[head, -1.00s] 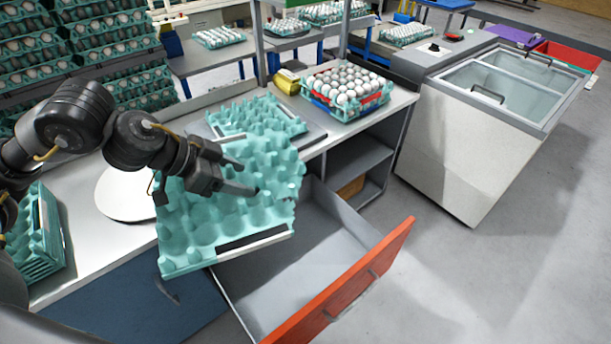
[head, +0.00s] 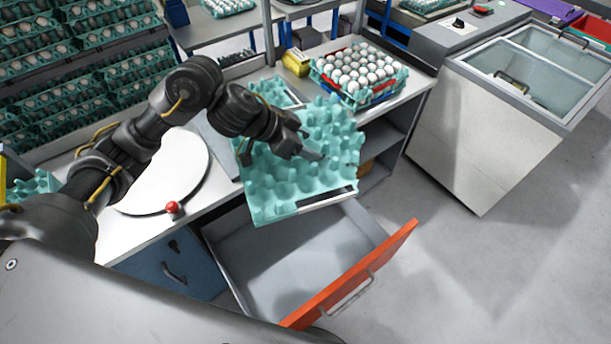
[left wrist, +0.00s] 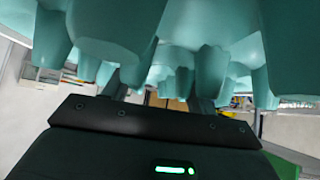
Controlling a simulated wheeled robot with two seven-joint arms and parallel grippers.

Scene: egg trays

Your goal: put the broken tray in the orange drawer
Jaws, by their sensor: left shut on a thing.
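The teal egg tray (head: 285,178) hangs tilted in the air, held by my left gripper (head: 312,152), which is shut on it. The tray fills the top of the left wrist view (left wrist: 190,40), with its cups close over the gripper. The orange drawer (head: 350,278) stands pulled open, and its grey inside looks empty. In the head view the tray is above the back part of the drawer opening and covers some of it. Any break in the tray is hard to make out. My right gripper is not in view.
Another teal tray (head: 275,92) lies on the counter behind the held one. A tray of white eggs (head: 402,72) and a yellow object (head: 296,62) stand near the back. A white round plate (head: 165,175) and a red button (head: 173,208) are at the left. Open shelves are right of the drawer.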

